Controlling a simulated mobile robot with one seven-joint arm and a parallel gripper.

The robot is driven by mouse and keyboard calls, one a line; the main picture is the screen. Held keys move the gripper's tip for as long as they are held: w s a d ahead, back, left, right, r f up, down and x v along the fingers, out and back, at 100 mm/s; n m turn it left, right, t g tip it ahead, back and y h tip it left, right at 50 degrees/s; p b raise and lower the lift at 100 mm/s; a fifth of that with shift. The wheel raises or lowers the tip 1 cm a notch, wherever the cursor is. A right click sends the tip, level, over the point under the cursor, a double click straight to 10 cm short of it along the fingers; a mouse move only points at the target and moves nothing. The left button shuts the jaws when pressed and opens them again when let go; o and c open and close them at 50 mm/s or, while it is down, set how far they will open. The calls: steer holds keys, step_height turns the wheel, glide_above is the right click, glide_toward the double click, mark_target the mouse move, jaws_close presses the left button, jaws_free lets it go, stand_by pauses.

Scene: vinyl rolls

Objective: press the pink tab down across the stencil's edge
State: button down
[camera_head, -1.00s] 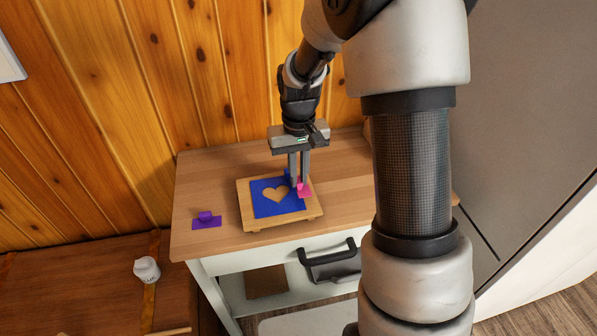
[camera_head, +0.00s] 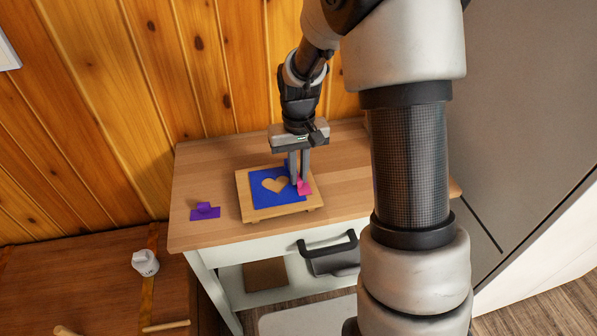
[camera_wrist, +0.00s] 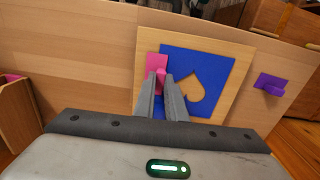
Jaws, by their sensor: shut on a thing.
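The blue stencil (camera_head: 262,197) with a heart-shaped cut-out lies on a small wooden board (camera_head: 247,211); it also shows in the wrist view (camera_wrist: 220,68). The pink tab (camera_head: 305,189) is at the stencil's right edge in the head view, and at its left edge in the wrist view (camera_wrist: 154,63). Its flat part appears to lie at or very near the board surface; I cannot tell whether it is fully flat. My gripper (camera_head: 299,182) points down and is shut on the tab's raised grip. The fingers (camera_wrist: 161,82) hide part of the tab and the stencil edge.
A purple tab (camera_head: 205,212) lies on the wooden tabletop (camera_head: 215,175) left of the board. A white container (camera_head: 145,262) stands on the lower brown surface at the left. The plank wall is close behind. A drawer with a dark handle (camera_head: 330,240) is below the top.

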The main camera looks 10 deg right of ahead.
mark_target(299, 177)
steer(key=c, duration=1.3)
jaws_free()
steer(key=shift+o, duration=0.2)
steer(key=shift+r+p, duration=2.6)
steer(key=shift+r, duration=0.9)
